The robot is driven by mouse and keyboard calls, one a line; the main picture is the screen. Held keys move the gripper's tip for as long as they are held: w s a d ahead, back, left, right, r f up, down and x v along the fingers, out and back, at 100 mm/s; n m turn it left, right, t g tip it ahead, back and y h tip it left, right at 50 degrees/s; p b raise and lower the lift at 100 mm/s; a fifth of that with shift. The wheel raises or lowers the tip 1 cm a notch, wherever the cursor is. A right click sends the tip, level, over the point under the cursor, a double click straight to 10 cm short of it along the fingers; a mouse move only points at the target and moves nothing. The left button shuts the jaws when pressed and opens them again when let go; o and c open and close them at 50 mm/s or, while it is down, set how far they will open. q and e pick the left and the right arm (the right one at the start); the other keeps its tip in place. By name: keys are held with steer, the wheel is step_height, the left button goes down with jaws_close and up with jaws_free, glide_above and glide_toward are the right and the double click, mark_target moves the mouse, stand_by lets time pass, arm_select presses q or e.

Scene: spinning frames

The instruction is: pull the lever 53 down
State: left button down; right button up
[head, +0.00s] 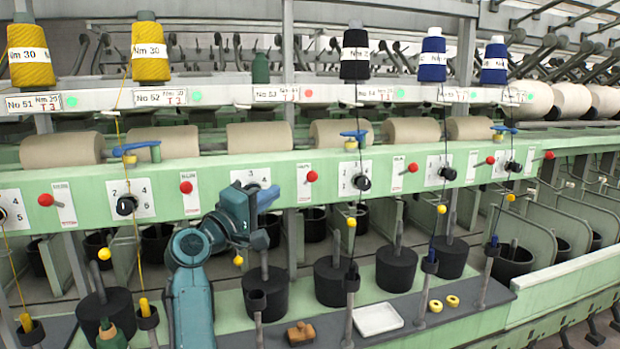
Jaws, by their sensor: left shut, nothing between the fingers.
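My right gripper is not in view.
Similar red levers stand at No 52 (186,187) and further right (412,168). Black cans (332,282) stand below the panel. A white tray (378,319), a brown block (301,333) and yellow rings (436,306) lie on the front shelf. Threads hang at neighbouring stations.

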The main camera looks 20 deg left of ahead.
mark_target(309, 179)
arm_select(q)
steer(key=shift+a, duration=0.1)
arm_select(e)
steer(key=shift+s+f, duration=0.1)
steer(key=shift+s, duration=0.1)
arm_select(q)
steer(key=p+x, duration=0.2)
steer(key=x, duration=0.8)
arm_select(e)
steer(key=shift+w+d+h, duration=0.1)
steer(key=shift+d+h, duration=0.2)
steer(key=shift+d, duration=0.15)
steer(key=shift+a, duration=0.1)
